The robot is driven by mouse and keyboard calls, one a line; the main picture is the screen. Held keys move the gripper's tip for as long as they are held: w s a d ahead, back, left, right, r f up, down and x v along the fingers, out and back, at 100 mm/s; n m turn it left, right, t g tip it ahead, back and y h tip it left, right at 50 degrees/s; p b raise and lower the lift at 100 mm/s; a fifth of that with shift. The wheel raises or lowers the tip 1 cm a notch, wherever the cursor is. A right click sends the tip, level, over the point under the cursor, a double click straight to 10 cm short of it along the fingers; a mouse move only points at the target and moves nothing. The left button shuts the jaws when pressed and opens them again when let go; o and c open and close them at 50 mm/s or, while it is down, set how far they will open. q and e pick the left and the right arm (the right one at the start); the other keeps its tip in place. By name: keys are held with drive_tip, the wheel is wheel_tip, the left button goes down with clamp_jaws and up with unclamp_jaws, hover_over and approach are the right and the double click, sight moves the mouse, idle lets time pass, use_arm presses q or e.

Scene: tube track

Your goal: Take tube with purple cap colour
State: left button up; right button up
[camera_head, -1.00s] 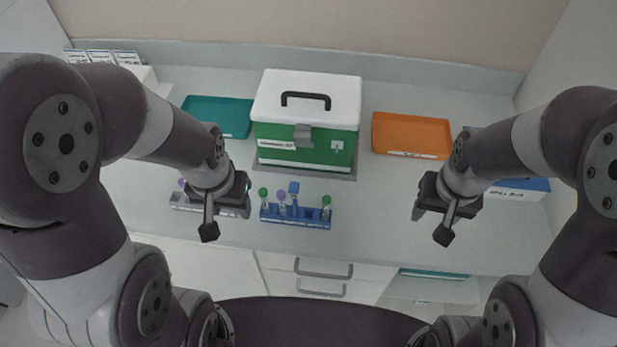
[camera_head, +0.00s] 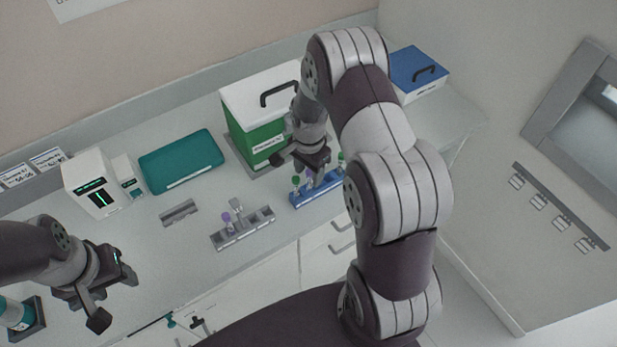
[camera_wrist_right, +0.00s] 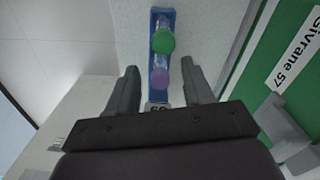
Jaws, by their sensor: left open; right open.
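A blue rack (camera_head: 322,190) holds tubes with green and purple caps, partly hidden under my right gripper (camera_head: 314,168). In the right wrist view, a purple-capped tube (camera_wrist_right: 160,78) lies in the picture between the open fingers of my right gripper (camera_wrist_right: 160,68). How far down the fingers reach beside it, and whether they touch it, I cannot tell. A green-capped tube (camera_wrist_right: 163,41) stands just beyond it in the rack. Another purple-capped tube (camera_head: 226,217) stands in a grey rack (camera_head: 258,226). My left gripper (camera_head: 104,292) is open and empty at the left, apart from both racks.
A green box with a white lid (camera_head: 254,97) stands just behind the blue rack. A teal tray (camera_head: 182,160), a white device (camera_head: 95,183) and a small grey block (camera_head: 179,212) are to the left. A blue-lidded box (camera_head: 418,70) is at the back right.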

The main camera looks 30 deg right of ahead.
drive_tip(key=shift+d+f, duration=0.35)
drive_tip(key=shift+f, duration=0.45)
drive_tip(key=shift+a, duration=0.3)
drive_tip(key=shift+c, duration=0.3)
drive_tip(key=shift+a+r, duration=0.1)
drive_tip(key=c, duration=0.8)
use_arm(q)
drive_tip(key=shift+d+r, duration=0.15)
drive_tip(key=shift+r, duration=0.05)
use_arm(e)
drive_tip(key=shift+d, duration=0.2)
drive_tip(key=shift+w+r, duration=0.1)
drive_tip(key=shift+r, duration=0.2)
drive_tip(key=shift+c, duration=0.2)
wheel_tip(320, 180, up, 9)
drive_tip(key=b, duration=0.2)
drive_tip(key=shift+r+b, duration=0.2)
drive_tip(key=shift+b, duration=0.1)
use_arm(q)
wheel_tip(320, 180, down, 3)
drive_tip(key=shift+r, duration=0.15)
